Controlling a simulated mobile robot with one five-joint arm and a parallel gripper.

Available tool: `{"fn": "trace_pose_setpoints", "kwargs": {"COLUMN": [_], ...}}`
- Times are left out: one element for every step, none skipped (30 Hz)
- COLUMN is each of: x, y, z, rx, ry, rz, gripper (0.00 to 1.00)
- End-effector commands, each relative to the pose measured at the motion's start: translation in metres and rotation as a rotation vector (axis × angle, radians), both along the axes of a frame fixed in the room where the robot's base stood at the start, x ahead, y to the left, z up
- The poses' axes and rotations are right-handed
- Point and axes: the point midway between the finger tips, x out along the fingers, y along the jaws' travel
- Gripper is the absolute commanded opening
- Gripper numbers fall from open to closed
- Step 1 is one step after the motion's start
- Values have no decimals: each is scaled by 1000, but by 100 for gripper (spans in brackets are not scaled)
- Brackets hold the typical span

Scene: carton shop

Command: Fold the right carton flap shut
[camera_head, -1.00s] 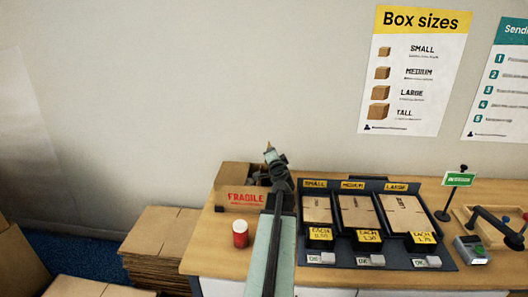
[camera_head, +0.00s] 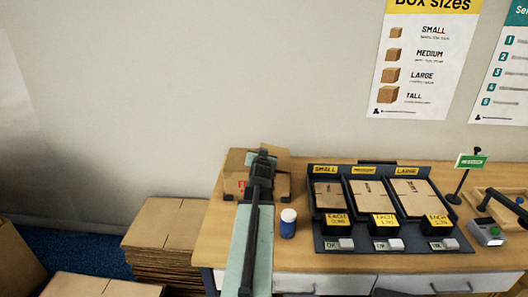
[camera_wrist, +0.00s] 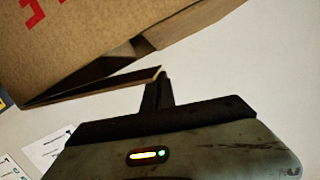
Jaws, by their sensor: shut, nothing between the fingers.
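The brown carton (camera_head: 232,166) stands at the left end of the table, with red lettering on its front. My gripper (camera_head: 263,152) is at its top, and my arm hides much of the carton's middle. The carton also fills the top of the wrist view (camera_wrist: 70,38). There a flap (camera_wrist: 118,82) shows as a thin slanting panel with a dark gap beside it, not flush with the carton. My gripper (camera_wrist: 159,84) is shut and empty, its tips at or very near the flap's end; contact cannot be told. Which flap it is cannot be told.
A blue jar with a white lid (camera_head: 288,223) stands just right of my arm. A dark rack of flat cartons (camera_head: 318,235) is farther right, then a small green sign (camera_head: 472,160). Stacked flat cardboard (camera_head: 160,225) lies left of the table.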

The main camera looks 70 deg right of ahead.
Motion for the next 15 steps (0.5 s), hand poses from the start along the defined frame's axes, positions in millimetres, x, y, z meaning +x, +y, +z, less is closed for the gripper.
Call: {"fn": "trace_pose_setpoints", "kwargs": {"x": [-3,-4,-6,-7,-8,-10,-11,-12,-13,-14,-15,-16,-17,-17,-18], "y": [0,0,-1,-1,-1,-1,-1,-2,-2,-2,-2,-3,-3,-3,-3], "z": [-6,-7,-9,-10,-11,-12,-13,-13,-14,-14,-15,-15,-15,-15,-15], "rx": [-2,-1,0,0,0,1,1,2,2,2,2,3,3,3,2], "ry": [9,7,7,7,7,6,6,6,6,5,6,5,5,4,4], "rz": [-3,-4,-5,-6,-9,-10,-11,-12,-14,-14,-15,-16,-17,-17,-18], "gripper": [0,0,0,0,0,0,0,0,0,0,0,0,0,0,0]}}
